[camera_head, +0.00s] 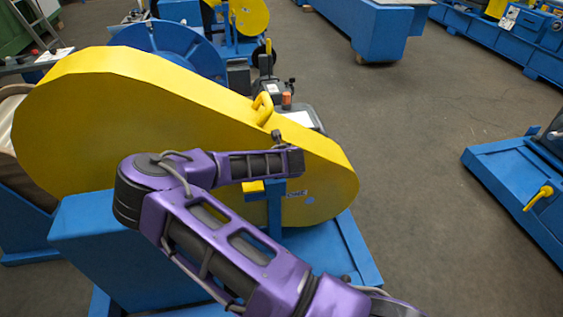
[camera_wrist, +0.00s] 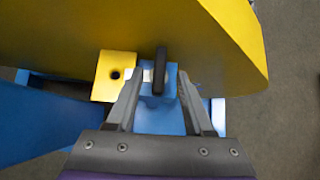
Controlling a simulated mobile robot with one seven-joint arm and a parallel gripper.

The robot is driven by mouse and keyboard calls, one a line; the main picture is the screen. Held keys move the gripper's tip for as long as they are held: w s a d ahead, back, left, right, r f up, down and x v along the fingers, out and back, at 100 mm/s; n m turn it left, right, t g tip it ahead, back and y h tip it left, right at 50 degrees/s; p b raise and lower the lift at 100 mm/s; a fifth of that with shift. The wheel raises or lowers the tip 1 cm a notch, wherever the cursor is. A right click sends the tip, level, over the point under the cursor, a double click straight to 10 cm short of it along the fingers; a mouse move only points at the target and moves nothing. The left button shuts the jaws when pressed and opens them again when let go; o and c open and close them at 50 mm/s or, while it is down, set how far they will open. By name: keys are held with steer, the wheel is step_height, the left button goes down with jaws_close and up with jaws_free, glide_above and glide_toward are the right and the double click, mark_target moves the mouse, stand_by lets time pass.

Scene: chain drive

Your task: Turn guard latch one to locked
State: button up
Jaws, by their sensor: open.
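The yellow chain guard (camera_head: 150,110) fills the left and middle of the head view; it also shows across the top of the wrist view (camera_wrist: 220,40). In the wrist view, a dark bar-shaped latch handle (camera_wrist: 160,68) stands upright in the picture in front of a blue block (camera_wrist: 150,112). A yellow tab with a round hole (camera_wrist: 107,85) is just left of it. My gripper (camera_wrist: 160,82) is open, its fingers on either side of the handle; I cannot tell whether they touch it. In the head view my arm hides the latch.
A blue post (camera_head: 274,215) stands below the guard's right part, beside a partly hidden label (camera_head: 297,194). A yellow handle (camera_head: 263,105) sits on the guard's top edge. A blue machine with a yellow lever (camera_head: 538,198) is at the right. Grey floor lies clear between.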

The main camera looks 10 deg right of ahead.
steer(key=p+v, duration=0.2)
steer(key=v, duration=1)
steer(key=shift+s, duration=0.15)
steer(key=shift+a+r, duration=0.1)
